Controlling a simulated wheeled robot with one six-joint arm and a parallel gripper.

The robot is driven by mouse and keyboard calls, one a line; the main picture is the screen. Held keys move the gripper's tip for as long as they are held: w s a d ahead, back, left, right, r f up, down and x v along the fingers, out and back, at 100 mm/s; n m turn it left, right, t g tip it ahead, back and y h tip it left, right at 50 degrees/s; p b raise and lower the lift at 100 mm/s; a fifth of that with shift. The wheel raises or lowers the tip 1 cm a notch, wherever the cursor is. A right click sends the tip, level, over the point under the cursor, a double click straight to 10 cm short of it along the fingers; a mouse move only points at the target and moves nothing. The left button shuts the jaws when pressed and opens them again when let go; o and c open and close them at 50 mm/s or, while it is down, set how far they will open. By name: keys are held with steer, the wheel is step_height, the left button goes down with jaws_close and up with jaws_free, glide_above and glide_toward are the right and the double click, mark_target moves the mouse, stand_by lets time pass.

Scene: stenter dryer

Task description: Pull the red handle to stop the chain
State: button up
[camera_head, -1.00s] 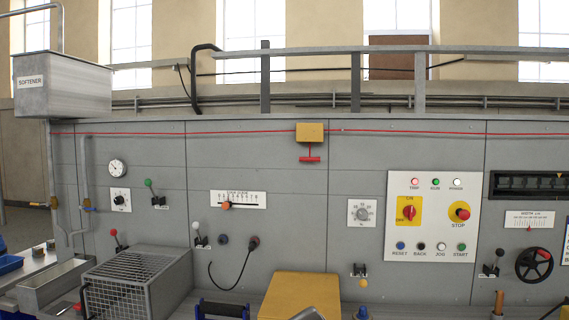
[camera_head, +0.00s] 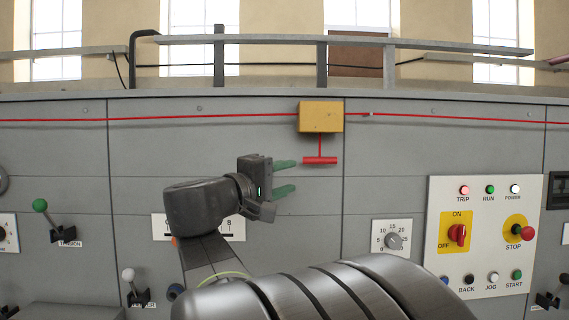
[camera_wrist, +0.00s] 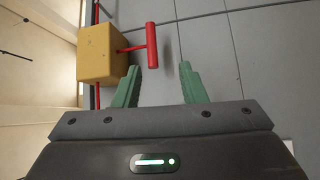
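The red T-shaped handle (camera_head: 320,160) hangs on a short red stem under a yellow box (camera_head: 320,117) on the grey machine panel. My gripper (camera_head: 296,177) is just left of and slightly below the handle in the head view, its green fingers apart with nothing between them. In the wrist view, the red handle (camera_wrist: 152,46) stands out from the yellow box (camera_wrist: 102,54), beyond the fingertips of my gripper (camera_wrist: 160,68) and nearer the left finger. I see no contact between fingers and handle. No chain can be made out.
A red cord (camera_head: 200,120) runs along the panel through the yellow box. A white control board (camera_head: 478,240) with lamps, a rotary switch and a red STOP button is at right. A dial (camera_head: 393,240) and levers sit lower on the panel. The panel around the handle is clear.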

mark_target(321, 159)
steer(key=p+x, duration=0.1)
steer(key=x, duration=0.3)
steer(key=r+p+x, duration=0.1)
steer(key=x, duration=0.4)
steer(key=p+x, duration=0.1)
steer(key=x, duration=0.4)
steer(key=shift+w+a+r+p, duration=0.15)
steer(key=shift+a+r+p, duration=0.05)
steer(key=shift+a+p, duration=0.15)
steer(key=shift+c, duration=0.5)
jaws_close()
